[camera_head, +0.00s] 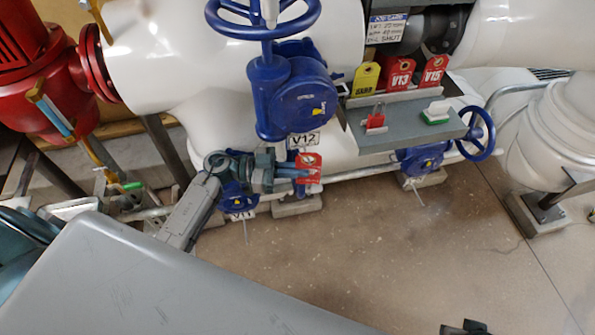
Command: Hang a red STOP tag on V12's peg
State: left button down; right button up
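The blue valve body (292,97) with its handwheel stands upper centre, and the V12 label (303,140) is just below it. My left gripper (298,174) is just under that label, with its fingers pointing right. It appears shut on a red tag (309,165), which shows at the fingertips below the label. I cannot make out V12's peg, nor whether the tag touches it. A dark piece at the bottom edge (466,327) looks like part of my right gripper; its fingers cannot be made out.
A grey shelf (400,128) to the right bears a yellow tag (366,78), red V13 (398,73) and V15 (434,71) tags, a red clip (375,119) and a green-and-white block (437,112). A V11 label (243,215) is lower left.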

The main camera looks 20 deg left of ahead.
pick_arm(q)
jog(key=shift+w+a+f, duration=0.1)
jog(key=shift+w+a, duration=0.05)
jog(key=shift+w, duration=0.05)
dwell(0.5)
jog(key=shift+w+a+f, duration=0.1)
jog(key=shift+w+f, duration=0.1)
jog(key=shift+f, duration=0.05)
jog(key=shift+w+a+f+p, duration=0.1)
jog(key=shift+w+f+p, duration=0.1)
jog(key=shift+p, duration=0.15)
dwell(0.4)
jog(key=c, duration=1.6)
grip_release()
jog(key=shift+s, duration=0.1)
jog(key=shift+o, duration=0.2)
jog(key=shift+a, duration=0.15)
